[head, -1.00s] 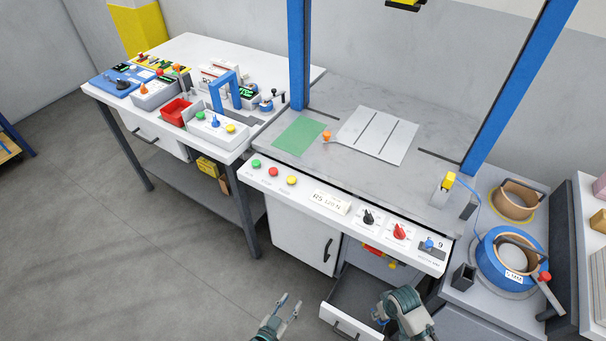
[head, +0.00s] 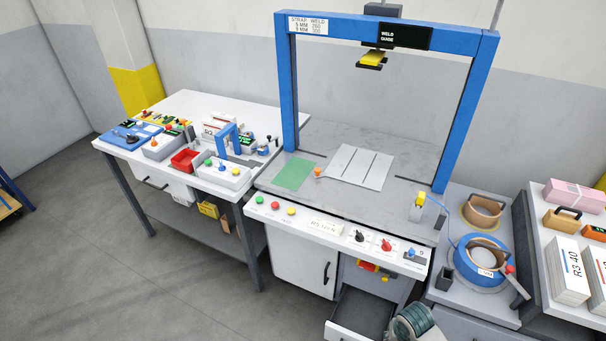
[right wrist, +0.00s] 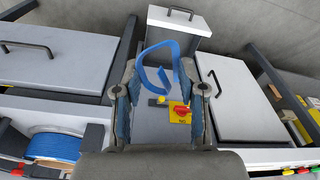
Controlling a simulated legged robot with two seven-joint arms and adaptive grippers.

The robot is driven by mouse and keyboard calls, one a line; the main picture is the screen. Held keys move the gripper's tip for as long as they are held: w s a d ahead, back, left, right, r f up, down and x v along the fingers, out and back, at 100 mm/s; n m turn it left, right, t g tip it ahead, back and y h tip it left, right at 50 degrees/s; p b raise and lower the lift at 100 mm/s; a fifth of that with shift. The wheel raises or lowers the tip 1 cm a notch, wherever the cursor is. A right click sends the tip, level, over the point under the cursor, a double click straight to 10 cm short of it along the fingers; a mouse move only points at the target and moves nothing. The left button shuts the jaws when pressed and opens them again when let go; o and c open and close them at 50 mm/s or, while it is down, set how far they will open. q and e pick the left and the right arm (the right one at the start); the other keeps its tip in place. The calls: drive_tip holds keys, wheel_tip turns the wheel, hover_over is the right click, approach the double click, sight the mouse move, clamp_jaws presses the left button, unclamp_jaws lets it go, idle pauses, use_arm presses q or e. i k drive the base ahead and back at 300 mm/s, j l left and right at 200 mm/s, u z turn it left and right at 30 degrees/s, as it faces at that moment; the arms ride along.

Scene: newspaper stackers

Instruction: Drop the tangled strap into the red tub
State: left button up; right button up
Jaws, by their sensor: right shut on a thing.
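The red tub (head: 186,160) sits on the left white table in the head view, among small trays and devices. A blue strap (right wrist: 163,47), bent into an irregular loop, shows in the right wrist view. My right gripper (right wrist: 158,84) is shut on this strap, which sticks out past the fingertips. In the head view only part of my right arm shows at the bottom edge, by the open drawer, far to the right of the tub; the strap is hidden there. My left gripper is out of view.
An open drawer (head: 365,314) juts out below. A blue strap reel (head: 480,262) stands right.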

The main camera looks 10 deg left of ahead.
sight(189, 162)
drive_tip(key=i+j+z, duration=0.1)
drive_tip(key=j, duration=0.5)
drive_tip(key=i+j+z, duration=0.15)
drive_tip(key=j, duration=0.5)
drive_tip(key=i+j+z, duration=0.1)
drive_tip(key=j, duration=0.5)
drive_tip(key=i+j+z, duration=0.15)
drive_tip(key=j, duration=0.5)
drive_tip(key=k, duration=0.05)
